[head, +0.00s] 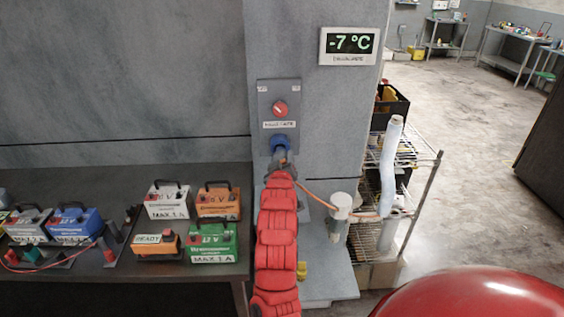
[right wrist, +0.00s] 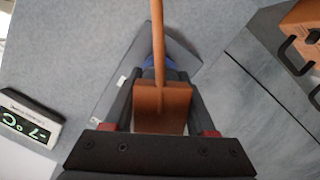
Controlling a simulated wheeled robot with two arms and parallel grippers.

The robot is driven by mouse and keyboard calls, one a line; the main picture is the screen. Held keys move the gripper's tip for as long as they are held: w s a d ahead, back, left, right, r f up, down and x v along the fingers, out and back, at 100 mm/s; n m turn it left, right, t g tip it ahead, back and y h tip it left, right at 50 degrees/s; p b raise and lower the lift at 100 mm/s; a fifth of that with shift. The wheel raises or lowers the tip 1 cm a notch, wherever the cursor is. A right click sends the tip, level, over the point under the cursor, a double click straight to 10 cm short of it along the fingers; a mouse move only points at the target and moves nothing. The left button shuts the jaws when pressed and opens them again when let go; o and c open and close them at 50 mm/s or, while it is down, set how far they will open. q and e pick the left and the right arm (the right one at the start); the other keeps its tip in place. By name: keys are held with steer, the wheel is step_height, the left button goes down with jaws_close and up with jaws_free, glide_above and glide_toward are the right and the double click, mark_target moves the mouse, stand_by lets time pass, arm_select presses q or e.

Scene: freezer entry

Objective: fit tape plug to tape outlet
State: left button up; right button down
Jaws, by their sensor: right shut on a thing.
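The tape outlet (head: 280,143) is a blue round socket low on a grey wall plate, below a red rotary switch. My right gripper (head: 281,166) is right in front of it, at the end of my red arm. In the right wrist view my right gripper (right wrist: 161,100) is shut on the tape plug (right wrist: 172,97), an orange-brown block with an orange cable. Blue of the outlet (right wrist: 149,62) shows just behind the plug. The plug is lined up at the outlet, but I cannot tell how far in it sits. My left gripper is out of view.
The orange cable (head: 318,199) runs right to a white-capped fitting (head: 342,205) and a wrapped white pipe (head: 390,160) by a wire shelf (head: 425,160). A dark bench (head: 120,270) on the left holds several labelled battery boxes. A temperature display (head: 350,43) reads -7 °C.

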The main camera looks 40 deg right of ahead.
stand_by(0.4)
steer(key=shift+b, duration=0.3)
steer(key=shift+r+b+x, duration=0.2)
steer(key=shift+b+x, duration=0.8)
steer(key=shift+x, duration=0.4)
steer(key=shift+a, duration=0.15)
steer(key=shift+s+a+p, duration=0.35)
steer(key=shift+s+p, duration=0.1)
steer(key=shift+p, duration=0.25)
steer(key=f+p+v, duration=0.1)
steer(key=p+v, duration=0.3)
steer(key=v, duration=0.3)
steer(key=shift+s+d, duration=0.2)
steer(key=shift+s, duration=0.35)
